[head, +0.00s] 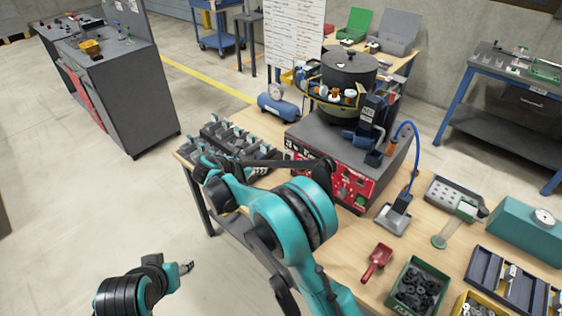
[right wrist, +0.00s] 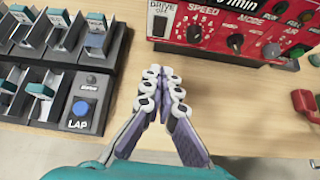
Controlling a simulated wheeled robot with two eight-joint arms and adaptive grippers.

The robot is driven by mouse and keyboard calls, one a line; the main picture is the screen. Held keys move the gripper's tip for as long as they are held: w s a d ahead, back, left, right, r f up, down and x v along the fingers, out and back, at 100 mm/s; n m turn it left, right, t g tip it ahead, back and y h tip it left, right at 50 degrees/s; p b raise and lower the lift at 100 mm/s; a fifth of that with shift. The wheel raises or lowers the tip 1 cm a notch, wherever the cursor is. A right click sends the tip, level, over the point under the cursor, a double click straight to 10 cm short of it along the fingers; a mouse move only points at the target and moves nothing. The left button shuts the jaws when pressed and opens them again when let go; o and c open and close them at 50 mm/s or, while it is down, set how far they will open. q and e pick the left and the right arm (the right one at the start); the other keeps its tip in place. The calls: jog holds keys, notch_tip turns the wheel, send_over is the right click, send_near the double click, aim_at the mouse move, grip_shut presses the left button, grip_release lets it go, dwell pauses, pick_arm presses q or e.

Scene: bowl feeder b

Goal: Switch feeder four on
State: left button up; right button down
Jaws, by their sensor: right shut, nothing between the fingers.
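The bowl feeder (head: 348,75) stands on a grey box with a red control panel (head: 352,187) on its front. In the right wrist view, the red panel (right wrist: 222,27) shows a DRIVE switch (right wrist: 160,20) marked OFF at its left end, then SPEED and MODE knobs. My right gripper (right wrist: 163,75) is shut and empty, a little below the panel's left end and apart from the switch. In the head view my right arm covers part of the panel. My left gripper (head: 187,266) is low at the left, away from the feeder; its jaw opening is unclear.
A black rack of grey holders (head: 236,137) stands left of the feeder. A LAP box with a blue button (right wrist: 82,108) is left of my right gripper. A red scoop (head: 377,262) and a green bin (head: 418,286) lie at the right. Bare table lies before the panel.

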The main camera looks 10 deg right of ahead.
aim_at(287, 159)
jog(key=shift+w+a+f+n, duration=0.25)
jog(key=shift+a+f+n, duration=0.05)
jog(key=shift+a+f, duration=0.1)
jog(key=d+r+b+x, duration=0.1)
jog(key=b+x, duration=0.3)
jog(key=x, duration=0.9)
jog(key=shift+w+d+r, duration=0.25)
jog(key=shift+w+r, duration=0.05)
jog(key=shift+w, duration=0.25)
